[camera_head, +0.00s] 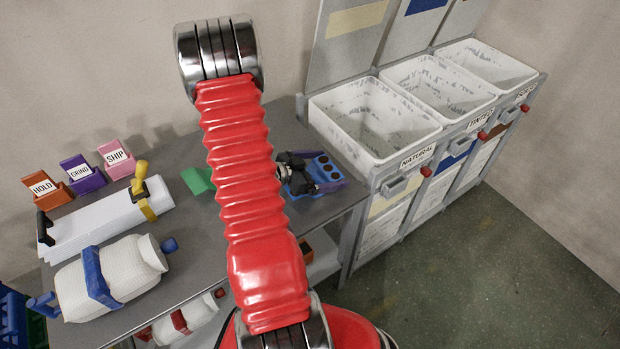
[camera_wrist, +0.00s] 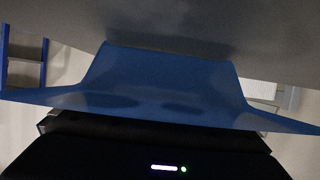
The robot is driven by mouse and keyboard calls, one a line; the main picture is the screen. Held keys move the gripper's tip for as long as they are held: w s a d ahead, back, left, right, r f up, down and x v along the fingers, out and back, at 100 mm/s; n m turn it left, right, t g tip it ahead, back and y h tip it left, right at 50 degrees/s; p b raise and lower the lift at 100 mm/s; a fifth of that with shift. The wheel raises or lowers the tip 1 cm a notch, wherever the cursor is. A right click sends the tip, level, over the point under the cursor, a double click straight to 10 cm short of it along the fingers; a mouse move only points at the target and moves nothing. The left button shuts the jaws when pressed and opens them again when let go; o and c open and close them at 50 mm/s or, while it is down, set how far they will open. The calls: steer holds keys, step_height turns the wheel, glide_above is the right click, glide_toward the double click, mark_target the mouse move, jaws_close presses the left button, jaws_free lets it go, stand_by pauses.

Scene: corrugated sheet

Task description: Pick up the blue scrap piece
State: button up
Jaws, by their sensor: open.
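A blue piece (camera_head: 325,172) with dark round patches lies near the right end of the grey workbench (camera_head: 215,228). My gripper (camera_head: 296,172) is open, at the left side of this piece in the head view. The red arm in front hides part of the bench beside it. In the wrist view, a blue surface (camera_wrist: 165,78) with dark patches spans the frame just beyond the black gripper body. The fingertips are not clear there, and I cannot tell whether they touch the blue piece.
A green piece (camera_head: 198,180) lies left of my arm. White lidded bins (camera_head: 372,120) stand at the right.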

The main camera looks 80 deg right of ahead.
stand_by(0.5)
steer(key=c, duration=0.9)
